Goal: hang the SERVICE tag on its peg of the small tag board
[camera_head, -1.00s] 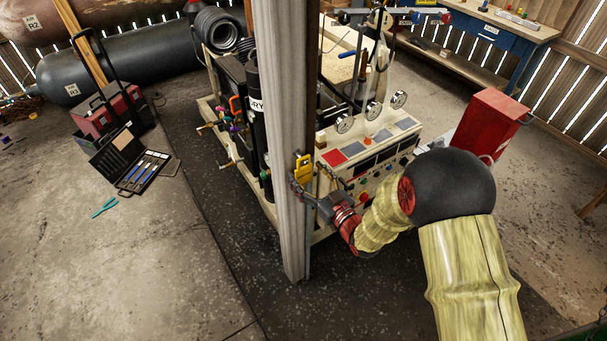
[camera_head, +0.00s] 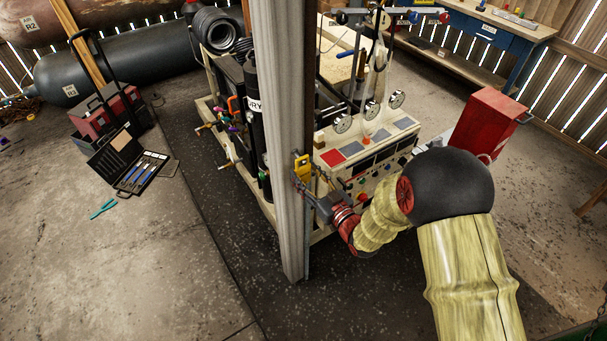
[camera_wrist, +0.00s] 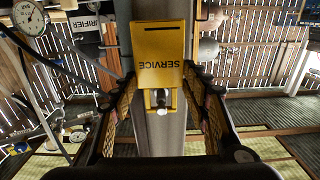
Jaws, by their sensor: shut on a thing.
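The yellow SERVICE tag (camera_wrist: 160,55) is in the middle of the wrist view, its lettering upside down there. My gripper (camera_wrist: 164,88) has a finger on each side of the tag and is shut on it. Below the lettering, a light metal rod end (camera_wrist: 161,100) shows within a yellow lower part; I cannot tell whether it is a peg. In the head view my gripper (camera_head: 304,178) is at the grey post, and the yellow tag (camera_head: 303,166) is against or just beside the post's face. The small tag board cannot be made out.
The tall grey post (camera_head: 280,130) stands in front of the compressor cart and its control panel (camera_head: 365,150). A red cabinet (camera_head: 490,125) is at right. An open tool case (camera_head: 135,165) lies on the floor at left. The floor at front left is mostly clear.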

